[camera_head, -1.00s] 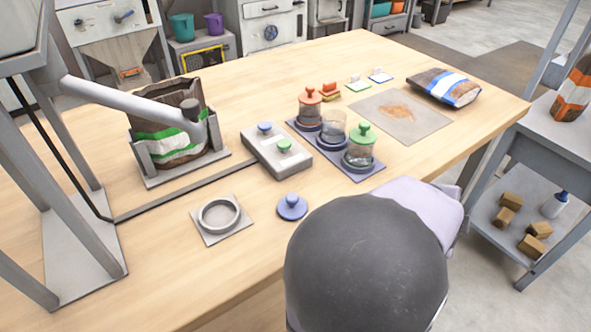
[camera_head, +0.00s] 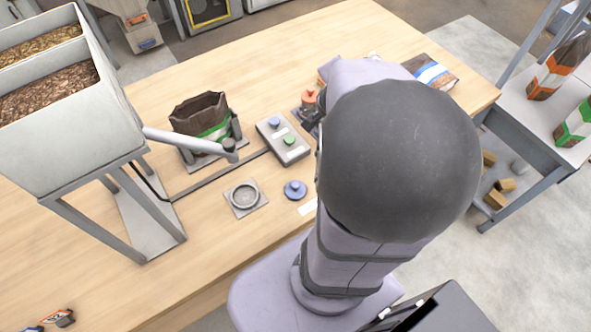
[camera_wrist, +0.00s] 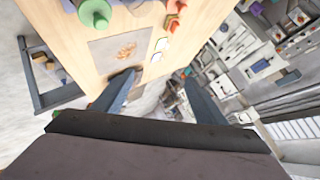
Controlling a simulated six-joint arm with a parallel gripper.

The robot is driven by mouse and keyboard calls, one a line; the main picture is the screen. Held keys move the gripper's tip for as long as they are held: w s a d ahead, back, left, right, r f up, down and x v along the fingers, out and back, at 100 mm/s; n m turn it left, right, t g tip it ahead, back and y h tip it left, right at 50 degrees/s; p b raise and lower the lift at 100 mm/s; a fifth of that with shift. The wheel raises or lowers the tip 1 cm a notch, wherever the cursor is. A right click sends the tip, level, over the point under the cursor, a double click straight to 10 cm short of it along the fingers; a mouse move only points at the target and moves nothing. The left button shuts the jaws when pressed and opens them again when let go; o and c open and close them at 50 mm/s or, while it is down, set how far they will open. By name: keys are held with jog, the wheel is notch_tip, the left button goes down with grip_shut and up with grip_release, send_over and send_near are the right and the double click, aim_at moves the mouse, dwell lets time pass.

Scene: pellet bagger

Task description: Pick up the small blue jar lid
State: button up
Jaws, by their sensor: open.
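The small blue jar lid (camera_head: 295,189) lies flat on the wooden table in the head view, knob up, just left of my arm. It is not in the wrist view. My gripper (camera_wrist: 160,80) is open and empty in the wrist view, its two fingers spread above the table's edge, near a grey mat (camera_wrist: 120,50). In the head view my arm hides the gripper, which is well away from the lid. An orange-topped jar (camera_head: 308,100) shows partly beside my arm. A green-topped jar (camera_wrist: 95,13) is at the top of the wrist view.
A ring on a square plate (camera_head: 244,197) sits left of the lid. A grey box with blue and green buttons (camera_head: 284,142) is behind it. An open bag (camera_head: 203,120) stands in a holder under a spout. A large hopper (camera_head: 70,110) rises at the left. The front table is mostly clear.

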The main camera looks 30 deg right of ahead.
jog(key=w+a+r+n+t+y+p, duration=0.25)
jog(key=w+a+r+n+p, duration=0.4)
jog(key=a+r+p, duration=0.35)
jog(key=a+n+g+y+p, duration=0.25)
jog(key=a+n+y, duration=0.25)
jog(key=a, duration=0.7)
jog(key=s+a+f+n+g+y+b, duration=0.1)
jog(key=s+a+f+n+g+y, duration=0.1)
jog(key=s+a+f+n+g, duration=0.55)
jog(key=m+h+b, duration=0.1)
jog(key=m+b, duration=0.3)
jog(key=b, duration=0.8)
send_over(295, 184)
notch_tip(295, 184, down, 16)
jog(key=shift+s+a+f, duration=0.1)
jog(key=shift+s+a, duration=0.05)
jog(key=shift+w, duration=0.2)
jog(key=shift+s+f+p, duration=0.2)
jog(key=shift+f+p, duration=0.1)
jog(key=shift+f, duration=3.25)
